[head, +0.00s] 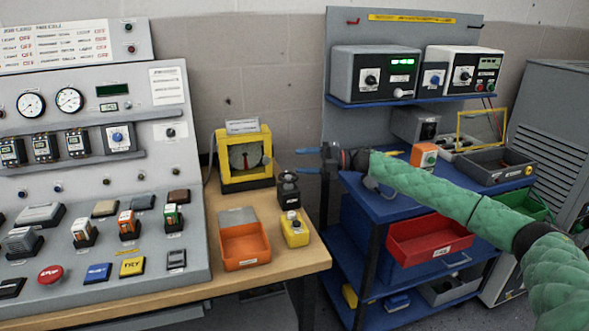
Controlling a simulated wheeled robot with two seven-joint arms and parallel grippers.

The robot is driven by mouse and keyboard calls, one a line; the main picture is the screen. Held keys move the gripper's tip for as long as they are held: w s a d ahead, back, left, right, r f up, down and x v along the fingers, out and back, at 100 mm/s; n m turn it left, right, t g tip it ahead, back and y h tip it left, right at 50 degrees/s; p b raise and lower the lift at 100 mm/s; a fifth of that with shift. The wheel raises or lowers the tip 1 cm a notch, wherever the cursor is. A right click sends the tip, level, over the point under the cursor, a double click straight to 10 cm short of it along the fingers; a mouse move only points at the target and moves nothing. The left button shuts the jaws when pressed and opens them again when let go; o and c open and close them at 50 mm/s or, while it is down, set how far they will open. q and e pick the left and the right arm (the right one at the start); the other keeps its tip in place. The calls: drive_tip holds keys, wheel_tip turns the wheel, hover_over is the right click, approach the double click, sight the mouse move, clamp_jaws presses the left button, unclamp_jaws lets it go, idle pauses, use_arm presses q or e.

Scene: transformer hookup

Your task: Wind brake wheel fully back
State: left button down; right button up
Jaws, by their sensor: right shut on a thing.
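A small black unit with a rounded dark top (288,188) stands on the wooden bench; it looks like the brake wheel's unit, but the wheel's rim is too small to make out. My right gripper (308,164) reaches in from the right, its blue fingers pointing left. Its lower fingertip overlaps or lies close to the rounded top. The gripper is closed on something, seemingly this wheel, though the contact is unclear. A yellow-framed gauge (265,180) with a red needle stands just left of the black unit. My left gripper is out of view.
An orange bin (246,256) and a small yellow block (295,236) sit in front on the bench. The control console (90,175) fills the left. The blue cart (370,195), with a red bin (430,248), stands under my right arm.

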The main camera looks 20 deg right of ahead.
drive_tip(key=s+f+b+v, duration=0.1)
drive_tip(key=v, duration=0.7)
drive_tip(key=shift+f+b, duration=0.2)
drive_tip(key=shift+b, duration=0.2)
idle(0.4)
drive_tip(key=shift+w+a, duration=0.1)
idle(0.5)
